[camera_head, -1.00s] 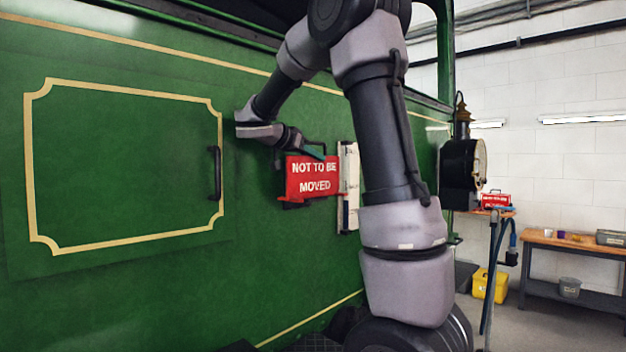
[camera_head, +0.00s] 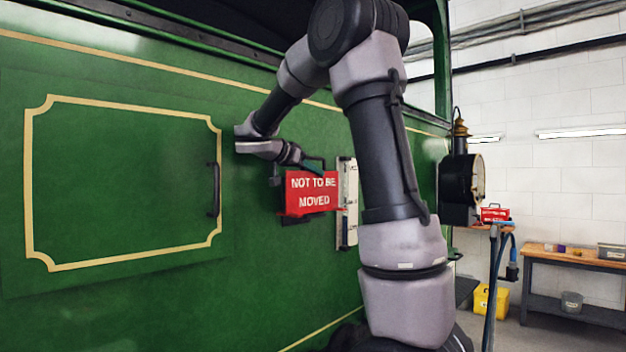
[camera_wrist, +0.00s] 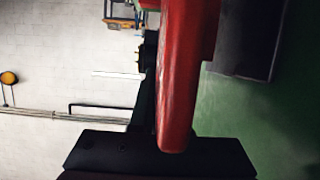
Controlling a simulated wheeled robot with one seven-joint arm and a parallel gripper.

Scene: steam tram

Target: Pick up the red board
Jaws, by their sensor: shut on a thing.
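The red board (camera_head: 312,193) reads "NOT TO BE MOVED" in white letters. It is in front of the tram's green side in the head view, left of a pale upright panel (camera_head: 347,205). My gripper (camera_head: 314,168) is shut on its top part; my fingers are small and partly hidden there. In the wrist view the board (camera_wrist: 185,85) shows nearly edge-on as a red strip, running down to a black finger (camera_wrist: 110,152) of my gripper. I cannot tell whether the board touches the tram side.
A black handle (camera_head: 214,190) is on the green side (camera_head: 120,180) to the left.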

